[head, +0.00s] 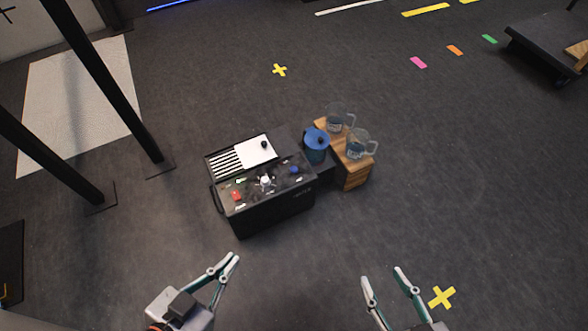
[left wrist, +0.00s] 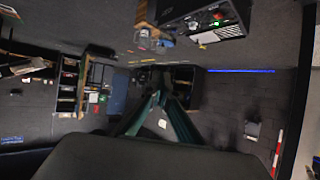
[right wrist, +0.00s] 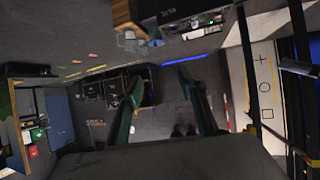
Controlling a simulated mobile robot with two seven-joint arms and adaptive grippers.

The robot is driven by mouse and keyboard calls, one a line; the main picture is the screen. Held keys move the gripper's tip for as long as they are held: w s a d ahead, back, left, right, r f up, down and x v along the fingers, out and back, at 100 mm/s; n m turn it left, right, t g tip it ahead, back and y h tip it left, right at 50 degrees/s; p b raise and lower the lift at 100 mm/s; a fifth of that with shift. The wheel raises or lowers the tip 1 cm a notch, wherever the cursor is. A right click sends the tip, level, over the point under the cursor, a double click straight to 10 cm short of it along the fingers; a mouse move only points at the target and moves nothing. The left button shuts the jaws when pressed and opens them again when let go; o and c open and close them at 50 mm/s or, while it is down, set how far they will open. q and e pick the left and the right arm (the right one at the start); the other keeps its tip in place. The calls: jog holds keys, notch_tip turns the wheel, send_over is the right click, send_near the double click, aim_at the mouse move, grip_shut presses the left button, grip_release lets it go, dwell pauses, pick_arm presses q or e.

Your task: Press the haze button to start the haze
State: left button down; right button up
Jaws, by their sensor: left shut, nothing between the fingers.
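A black console box (head: 268,213) stands on the floor ahead of both grippers. Its top carries a red button (head: 236,196) at the left, a white knob-like button (head: 265,181) in the middle and a blue button (head: 295,169) at the right. The labels are too small to read, so I cannot tell which one is haze. My left gripper (head: 229,258) is shut and empty, in front of the console's left end and apart from it. My right gripper (head: 382,275) is open and empty, to the console's right. The console also shows in the left wrist view (left wrist: 232,24).
A wooden crate (head: 356,174) right of the console bears two clear mugs (head: 358,145); a blue canister (head: 316,146) stands beside them. A white panel (head: 256,151) and a vent lie behind the buttons. Black posts (head: 110,85) stand at the left.

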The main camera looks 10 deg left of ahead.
dwell(0.5)
